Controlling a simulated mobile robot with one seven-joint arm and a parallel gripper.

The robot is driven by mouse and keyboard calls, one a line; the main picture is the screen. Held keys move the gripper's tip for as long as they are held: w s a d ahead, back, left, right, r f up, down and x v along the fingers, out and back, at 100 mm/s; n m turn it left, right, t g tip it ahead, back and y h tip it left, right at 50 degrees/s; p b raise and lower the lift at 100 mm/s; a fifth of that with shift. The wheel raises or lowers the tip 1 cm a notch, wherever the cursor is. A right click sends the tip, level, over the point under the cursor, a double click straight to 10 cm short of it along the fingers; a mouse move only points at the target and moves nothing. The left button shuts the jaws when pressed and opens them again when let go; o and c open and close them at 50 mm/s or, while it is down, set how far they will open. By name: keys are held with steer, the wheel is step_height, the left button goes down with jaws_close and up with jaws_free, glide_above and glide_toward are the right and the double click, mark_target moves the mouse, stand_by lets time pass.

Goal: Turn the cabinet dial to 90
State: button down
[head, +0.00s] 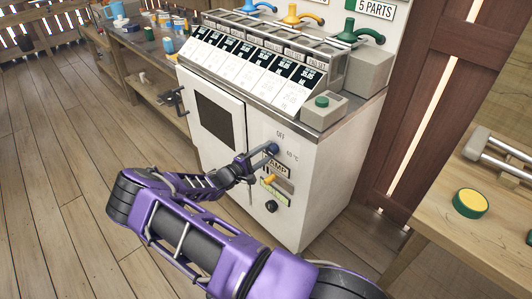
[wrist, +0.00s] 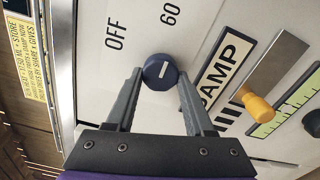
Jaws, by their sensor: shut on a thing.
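The cabinet (head: 315,185) is white and stands in the middle of the head view. Its dial (wrist: 160,71) is a round dark blue knob with a short white mark on its face. The dial also shows in the head view (head: 273,148), at my fingertips. "OFF" is printed up and left of it in the wrist view, and "60" above it. Which label the mark points at is hard to tell. My gripper (wrist: 160,76) is shut on the dial, one finger on each side. In the head view my gripper (head: 265,153) reaches it from the left.
Beside the dial are a "AMP" label (wrist: 224,72), partly covered, a yellow-handled lever (wrist: 258,107) and a black knob (head: 271,206). A door (head: 218,122) with a black handle is at left. A workbench with a yellow button (head: 470,203) stands at right.

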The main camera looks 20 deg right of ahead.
steer(key=shift+c, duration=1.4)
jaws_free()
steer(key=v, duration=1.7)
steer(key=shift+a+p, duration=0.25)
steer(key=shift+p, duration=0.2)
steer(key=shift+r, duration=0.1)
